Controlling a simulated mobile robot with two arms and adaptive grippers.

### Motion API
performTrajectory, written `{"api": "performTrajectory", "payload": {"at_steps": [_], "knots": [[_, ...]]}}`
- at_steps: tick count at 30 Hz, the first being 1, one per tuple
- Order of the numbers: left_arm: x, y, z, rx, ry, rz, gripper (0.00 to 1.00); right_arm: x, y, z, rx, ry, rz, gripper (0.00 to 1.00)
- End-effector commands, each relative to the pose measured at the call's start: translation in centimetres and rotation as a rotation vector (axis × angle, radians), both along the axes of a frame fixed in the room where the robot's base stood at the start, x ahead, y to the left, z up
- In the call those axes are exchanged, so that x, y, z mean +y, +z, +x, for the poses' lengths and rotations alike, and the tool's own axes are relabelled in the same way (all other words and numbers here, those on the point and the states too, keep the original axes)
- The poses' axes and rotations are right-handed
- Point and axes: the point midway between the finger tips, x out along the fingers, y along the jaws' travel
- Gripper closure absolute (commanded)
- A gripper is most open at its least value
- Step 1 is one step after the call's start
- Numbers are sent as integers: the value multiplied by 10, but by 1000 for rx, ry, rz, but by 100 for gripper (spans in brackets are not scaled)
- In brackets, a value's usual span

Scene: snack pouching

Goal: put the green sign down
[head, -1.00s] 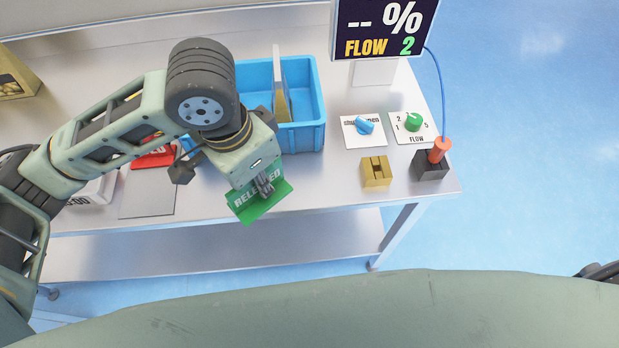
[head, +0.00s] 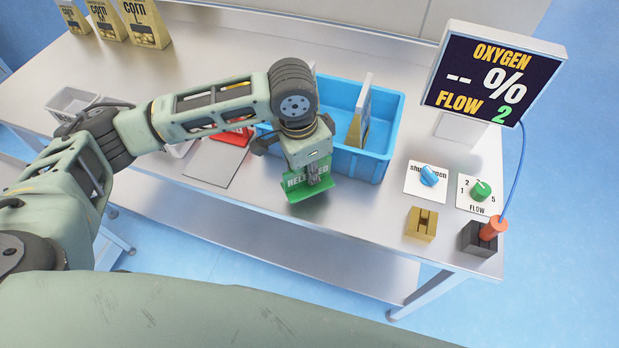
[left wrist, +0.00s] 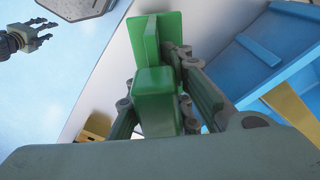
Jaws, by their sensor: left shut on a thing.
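The green sign (head: 322,206), lettered "RELEASED" in part behind my fingers, is at the table's front edge, in front of the blue bin. My left gripper (head: 318,178) points down and is shut on its upright part. Whether the sign's base touches the table cannot be told. In the left wrist view the green sign (left wrist: 155,80) sits between the two fingers of my left gripper (left wrist: 165,95). My right gripper (left wrist: 28,40) shows only in that view, at the top left, with its fingers apart and empty, away from the table.
The blue bin (head: 370,163) holds an upright pouch (head: 359,118). A grey plate (head: 215,163) and a red sign (head: 232,136) lie left. Right are the brass block (head: 421,224), dials (head: 480,190) and dark block (head: 479,240). Corn bags (head: 143,22) stand far left.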

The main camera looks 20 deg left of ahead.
Motion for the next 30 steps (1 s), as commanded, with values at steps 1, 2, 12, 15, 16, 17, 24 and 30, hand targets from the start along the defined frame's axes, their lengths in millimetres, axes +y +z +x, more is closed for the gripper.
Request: {"api": "performTrajectory", "payload": {"at_steps": [1, 2, 12, 15, 16, 17, 24, 30], "knots": [[2, -1, 2, 1, 1, 1, 100, -4, 1, 0, 0, -1, -4, 59], [2, -3, 3, 1, 0, 1, 100, -6, 2, 0, 0, -2, -6, 59], [2, -41, 3, -1, -1, 1, 100, -11, 11, 0, -1, -4, -13, 59], [2, -43, 3, -2, -2, 1, 100, -11, 10, 0, -1, -3, -13, 59], [2, -42, 3, -2, -2, 2, 100, -11, 10, 0, -1, -3, -13, 59], [2, -42, 3, -2, -2, 2, 100, -11, 10, 0, -1, -3, -13, 59], [2, -45, 2, 0, -1, 1, 79, -7, 11, 0, 0, -2, -8, 59], [2, -45, 2, 0, -1, 1, 62, -1, 11, 0, 1, -1, -1, 59]]}}
